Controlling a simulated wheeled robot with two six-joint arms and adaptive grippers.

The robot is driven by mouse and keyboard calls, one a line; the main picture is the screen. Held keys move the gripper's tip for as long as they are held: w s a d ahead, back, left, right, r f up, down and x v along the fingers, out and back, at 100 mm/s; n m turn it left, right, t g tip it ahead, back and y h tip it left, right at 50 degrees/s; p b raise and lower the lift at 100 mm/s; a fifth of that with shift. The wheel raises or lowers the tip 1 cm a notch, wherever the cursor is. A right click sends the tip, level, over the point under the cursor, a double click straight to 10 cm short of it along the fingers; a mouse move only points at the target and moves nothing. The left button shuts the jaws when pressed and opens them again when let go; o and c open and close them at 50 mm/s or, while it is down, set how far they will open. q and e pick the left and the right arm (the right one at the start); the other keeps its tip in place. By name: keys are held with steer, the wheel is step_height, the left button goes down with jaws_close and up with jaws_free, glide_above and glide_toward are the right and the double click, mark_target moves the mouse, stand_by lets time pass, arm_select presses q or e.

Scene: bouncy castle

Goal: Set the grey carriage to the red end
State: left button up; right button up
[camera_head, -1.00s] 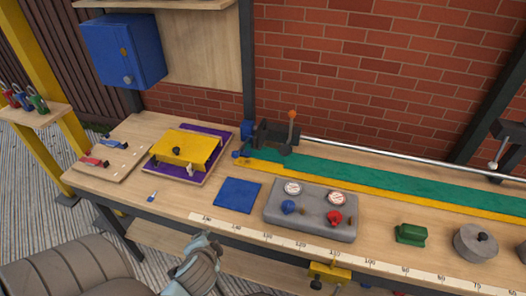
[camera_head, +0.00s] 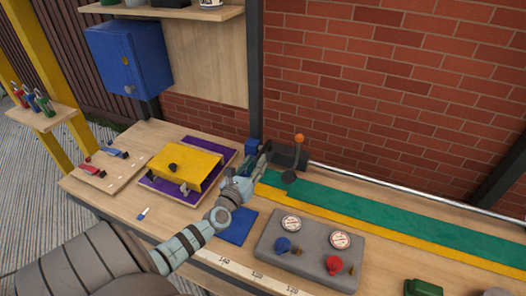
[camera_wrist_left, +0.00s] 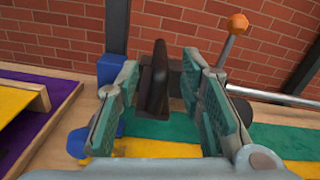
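The dark grey carriage (camera_head: 291,156) sits on the silver rail at the back of the bench, at the rail's blue left end (camera_head: 252,145). A lever with an orange knob (camera_head: 299,138) rises from it. My left gripper (camera_head: 262,161) is at the carriage's left side. In the left wrist view the left gripper's fingers (camera_wrist_left: 160,68) are apart, with the carriage's dark upright grip (camera_wrist_left: 153,82) between them; a gap shows, so they do not look closed on it. The red end is not in view. My right gripper is not in view.
Green and yellow strips (camera_head: 370,218) run along the bench below the rail. A grey gauge panel (camera_head: 310,249) with blue and red knobs stands in front. A yellow box on a purple board (camera_head: 158,187) is to the left. A blue cabinet (camera_head: 128,55) hangs above.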

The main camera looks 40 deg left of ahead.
mark_target(263, 151)
arm_select(q)
steer(key=x, duration=0.2)
steer(key=b+x, duration=0.1)
steer(key=x, duration=0.3)
steer(key=shift+w+f, duration=0.15)
steer(key=shift+f, duration=0.25)
steer(key=shift+w+a+r+b, duration=0.1)
steer(key=shift+w+a+b, duration=0.1)
steer(key=shift+w+b, duration=0.25)
steer(key=shift+r, duration=0.15)
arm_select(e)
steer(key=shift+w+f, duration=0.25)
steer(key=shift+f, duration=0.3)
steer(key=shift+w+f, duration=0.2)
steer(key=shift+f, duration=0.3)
arm_select(q)
steer(key=shift+c, duration=0.2)
jaws_close()
